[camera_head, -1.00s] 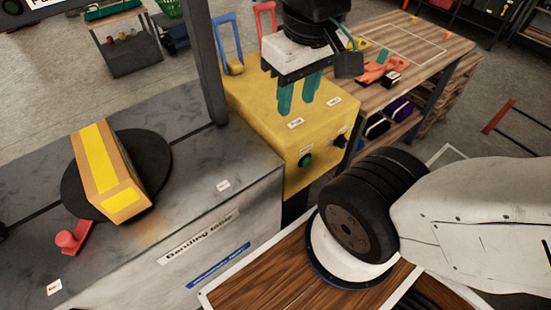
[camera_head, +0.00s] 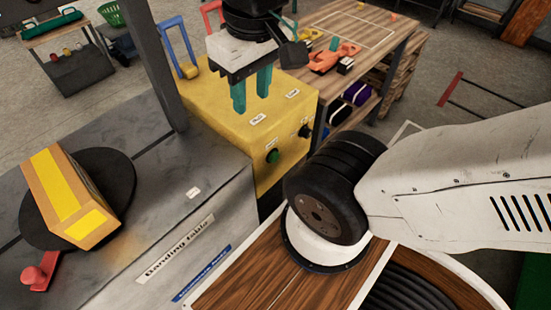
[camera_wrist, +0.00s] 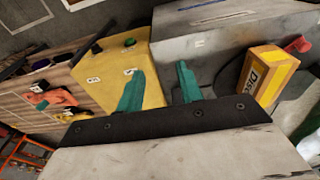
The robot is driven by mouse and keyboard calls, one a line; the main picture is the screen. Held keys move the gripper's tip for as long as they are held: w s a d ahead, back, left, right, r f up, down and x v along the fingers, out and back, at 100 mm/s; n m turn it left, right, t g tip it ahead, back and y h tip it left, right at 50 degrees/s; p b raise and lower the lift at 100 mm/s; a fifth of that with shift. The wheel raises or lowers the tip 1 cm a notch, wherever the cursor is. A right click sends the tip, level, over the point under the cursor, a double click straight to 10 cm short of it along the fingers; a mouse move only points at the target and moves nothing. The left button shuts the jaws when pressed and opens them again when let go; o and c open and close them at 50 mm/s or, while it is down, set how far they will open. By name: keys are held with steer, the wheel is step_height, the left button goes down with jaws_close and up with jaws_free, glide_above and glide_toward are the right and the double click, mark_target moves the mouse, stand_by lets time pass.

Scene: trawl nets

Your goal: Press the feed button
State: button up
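A green round button (camera_head: 272,156) sits on the front face of a yellow machine box (camera_head: 225,105). A black knob (camera_head: 305,131) is to its right on the same face. White labels on the box top are too small to read surely. The button also shows in the wrist view (camera_wrist: 130,42). My gripper (camera_head: 251,103) points down over the box top, behind the button as the head view sees it. Its two teal fingers are apart with nothing between them, also in the wrist view (camera_wrist: 159,70). I cannot tell its exact height above the box.
A grey banding table (camera_head: 215,165) adjoins the box at left. It carries a yellow-and-brown carton (camera_head: 62,190) on a black disc and a red lever (camera_head: 38,272). A grey post (camera_head: 160,65) rises beside the box. A wooden bench (camera_head: 365,38) with orange items stands behind right.

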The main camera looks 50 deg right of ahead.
jaws_close()
stand_by(1.8)
